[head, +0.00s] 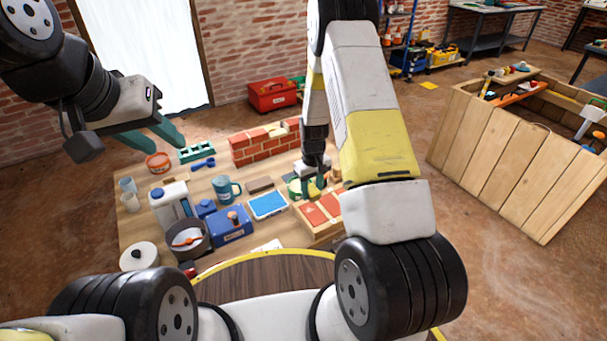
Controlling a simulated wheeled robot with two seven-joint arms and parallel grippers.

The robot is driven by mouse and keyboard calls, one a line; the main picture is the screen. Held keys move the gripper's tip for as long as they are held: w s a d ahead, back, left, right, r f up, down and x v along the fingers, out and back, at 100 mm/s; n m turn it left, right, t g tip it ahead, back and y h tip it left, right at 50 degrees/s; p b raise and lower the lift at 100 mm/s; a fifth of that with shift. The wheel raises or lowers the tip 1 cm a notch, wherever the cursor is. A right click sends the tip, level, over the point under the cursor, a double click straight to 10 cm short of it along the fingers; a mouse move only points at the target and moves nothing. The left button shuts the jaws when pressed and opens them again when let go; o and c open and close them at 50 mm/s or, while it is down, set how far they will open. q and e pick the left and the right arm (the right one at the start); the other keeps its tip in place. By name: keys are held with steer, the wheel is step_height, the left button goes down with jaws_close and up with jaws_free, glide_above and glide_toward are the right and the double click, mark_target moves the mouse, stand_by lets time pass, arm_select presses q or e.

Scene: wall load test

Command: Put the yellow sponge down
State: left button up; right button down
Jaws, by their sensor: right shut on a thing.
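My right gripper (313,187) points down over the right part of the wooden table (140,228). It is shut on a small yellow and green thing (296,186), which seems to be the yellow sponge. The fingers partly hide it, and I cannot tell whether it touches the table. My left gripper (169,146) is open and empty at the upper left, its two teal fingers apart.
A low brick wall (265,151) stands behind the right gripper. A wooden tray with red bricks (312,230) lies in front of it.

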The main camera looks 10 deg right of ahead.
stand_by(0.4)
steer(key=s+a+f, duration=0.4)
steer(key=s+a, duration=0.2)
steer(key=s, duration=0.4)
steer(key=s+a+f, duration=0.3)
steer(key=s+a, duration=0.2)
steer(key=s, duration=0.5)
glide_above(288, 234)
step_height(288, 234, down, 2)
steer(key=shift+s+f, duration=0.1)
steer(key=shift+f, duration=1.6)
steer(key=c, duration=1.1)
jaws_free()
steer(key=shift+f, duration=0.1)
steer(key=shift+c, duration=0.2)
